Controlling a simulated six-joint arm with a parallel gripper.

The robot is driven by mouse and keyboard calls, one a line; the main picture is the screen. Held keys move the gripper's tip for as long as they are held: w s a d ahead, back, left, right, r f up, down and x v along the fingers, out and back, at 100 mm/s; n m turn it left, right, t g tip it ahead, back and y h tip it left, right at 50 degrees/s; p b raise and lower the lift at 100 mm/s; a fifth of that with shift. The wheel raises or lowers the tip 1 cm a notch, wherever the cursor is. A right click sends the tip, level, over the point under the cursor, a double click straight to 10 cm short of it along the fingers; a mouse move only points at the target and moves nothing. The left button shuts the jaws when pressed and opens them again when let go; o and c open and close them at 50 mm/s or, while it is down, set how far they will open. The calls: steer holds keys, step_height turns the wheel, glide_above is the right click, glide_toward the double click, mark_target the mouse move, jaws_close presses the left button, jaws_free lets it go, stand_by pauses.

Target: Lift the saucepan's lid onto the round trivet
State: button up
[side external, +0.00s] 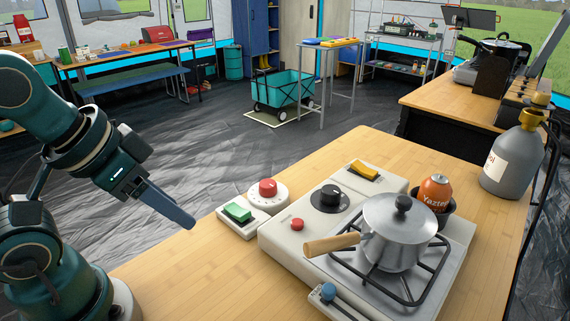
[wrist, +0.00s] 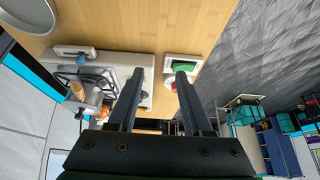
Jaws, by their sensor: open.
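The silver saucepan (side external: 395,250) stands on the black pan support of the stove, its wooden handle (side external: 332,244) pointing left. Its lid (side external: 382,213) sits on top, with a dark round knob. The saucepan also shows at the left of the wrist view (wrist: 90,97), small and partly cut up by the stove parts. My gripper (side external: 187,220) is open and empty, left of the stove and well apart from the lid. Its two fingers also show spread in the wrist view (wrist: 160,74). No round trivet is clear; a round grey object (wrist: 28,15) is cut off at the wrist view's upper left, and I cannot tell what it is.
The white stove unit (side external: 285,240) carries a black dial, a red button and a yellow switch. An orange canister (side external: 435,192) stands close behind the saucepan; a grey gas bottle (side external: 512,160) stands right.

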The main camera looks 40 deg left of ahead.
steer(key=shift+o, duration=1)
steer(key=w+d+r+m+t+h, duration=0.1)
steer(key=w+d+r+m+h, duration=0.15)
steer(key=w+d+r, duration=0.45)
steer(key=w+d+r+m+h, duration=0.15)
steer(key=w+r+m, duration=0.3)
steer(key=w, duration=0.45)
steer(key=m+g, duration=0.1)
steer(key=m, duration=0.1)
glide_toward(404, 199)
steer(key=shift+g, duration=0.7)
steer(key=x, duration=0.3)
steer(key=w+x, duration=0.1)
steer(key=x, duration=0.3)
steer(key=shift+f, duration=0.1)
steer(key=shift+w+d+f, duration=0.25)
steer(key=shift+w+f, duration=0.05)
steer(key=shift+f, duration=0.2)
